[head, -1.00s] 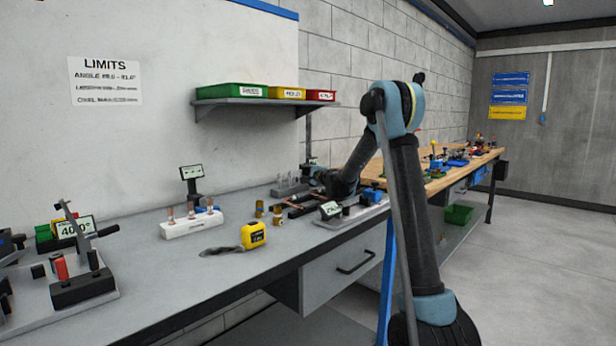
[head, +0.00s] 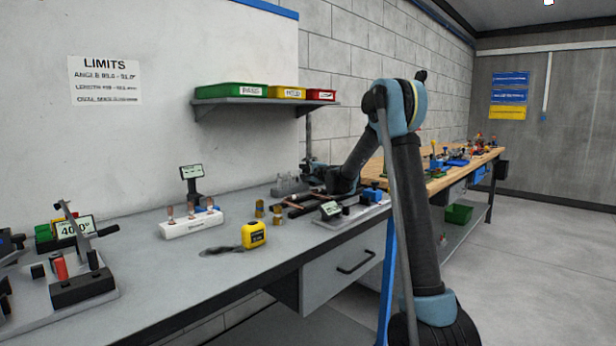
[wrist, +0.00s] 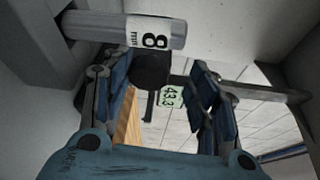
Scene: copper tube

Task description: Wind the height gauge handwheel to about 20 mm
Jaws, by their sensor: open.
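The height gauge shows in the head view as a thin dark upright column (head: 308,130) at the back of the bench, its lower part partly hidden by my arm. In the wrist view, its small green display (wrist: 171,97) reads 43.3, turned sideways. A round black knob (wrist: 150,68), which looks like the handwheel, lies just beyond my fingertips, nearer the left finger. My gripper (wrist: 160,88) is open, with its blue fingers apart and nothing held between them. I cannot tell whether a finger touches the knob. In the head view, my gripper is too small and covered to make out.
A grey cylinder labelled 8 mm (wrist: 120,28) crosses the wrist view close above the knob. Several grey pins (head: 288,186) stand near the column. Copper tubing (head: 305,206) and a fixture with a small display (head: 331,209) lie in front. A yellow tape measure (head: 253,235) sits left.

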